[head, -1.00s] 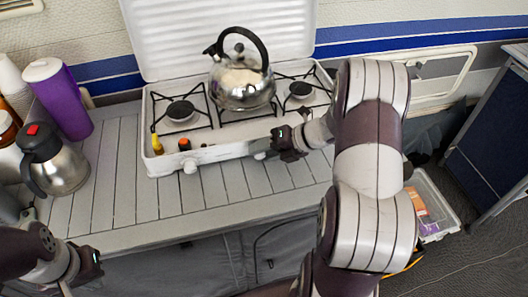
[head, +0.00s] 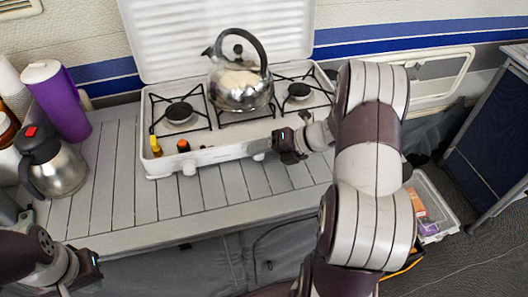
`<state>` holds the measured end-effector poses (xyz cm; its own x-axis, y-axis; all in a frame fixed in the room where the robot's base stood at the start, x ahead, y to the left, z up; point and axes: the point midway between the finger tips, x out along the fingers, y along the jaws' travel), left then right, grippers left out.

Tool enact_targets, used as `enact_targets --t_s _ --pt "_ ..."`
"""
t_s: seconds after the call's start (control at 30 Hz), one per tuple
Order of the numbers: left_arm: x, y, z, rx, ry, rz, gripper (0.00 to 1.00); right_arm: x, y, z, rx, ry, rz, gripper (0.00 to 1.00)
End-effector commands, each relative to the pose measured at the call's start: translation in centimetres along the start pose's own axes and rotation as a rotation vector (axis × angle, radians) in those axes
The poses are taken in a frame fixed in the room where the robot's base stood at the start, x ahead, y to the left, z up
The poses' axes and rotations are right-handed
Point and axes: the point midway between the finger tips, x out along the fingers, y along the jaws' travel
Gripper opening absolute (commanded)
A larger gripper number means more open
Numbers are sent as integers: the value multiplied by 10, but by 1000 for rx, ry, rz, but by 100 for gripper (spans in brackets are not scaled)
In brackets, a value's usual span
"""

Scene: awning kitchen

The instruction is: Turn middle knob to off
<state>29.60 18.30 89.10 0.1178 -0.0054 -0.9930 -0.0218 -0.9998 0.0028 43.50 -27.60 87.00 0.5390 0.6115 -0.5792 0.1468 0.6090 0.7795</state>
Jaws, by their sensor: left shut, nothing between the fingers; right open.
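A white camping stove (head: 215,154) with its lid raised stands on the slatted counter. A shiny kettle (head: 240,88) sits on its middle burner. My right gripper is open. My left gripper (head: 92,268) is low at the left, in front of the counter edge, shut and empty.
A steel jug (head: 58,170) with a dark handle and a purple cup (head: 60,105) stand on the counter's left. The counter (head: 130,205) before the stove is clear.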

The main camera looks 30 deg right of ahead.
Motion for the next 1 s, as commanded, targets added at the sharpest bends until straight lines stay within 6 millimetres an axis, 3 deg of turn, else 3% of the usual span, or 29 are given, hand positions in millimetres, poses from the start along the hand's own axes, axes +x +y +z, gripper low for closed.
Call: enact_targets --t_s 0.13,0.3,0.5,0.67,1.0 --pt "-3 0 0 0 0 0 0 -24 1 2 1 -6 -2 59" --pt "-7 0 -1 0 0 0 0 -72 0 2 0 -7 -2 59" --pt "-8 0 -1 0 0 0 0 -114 0 0 0 -4 -1 59" --pt "-8 0 -1 0 0 0 0 -126 0 0 0 -1 0 59" --pt "-8 0 -1 0 0 0 0 -126 0 -1 0 0 0 59"
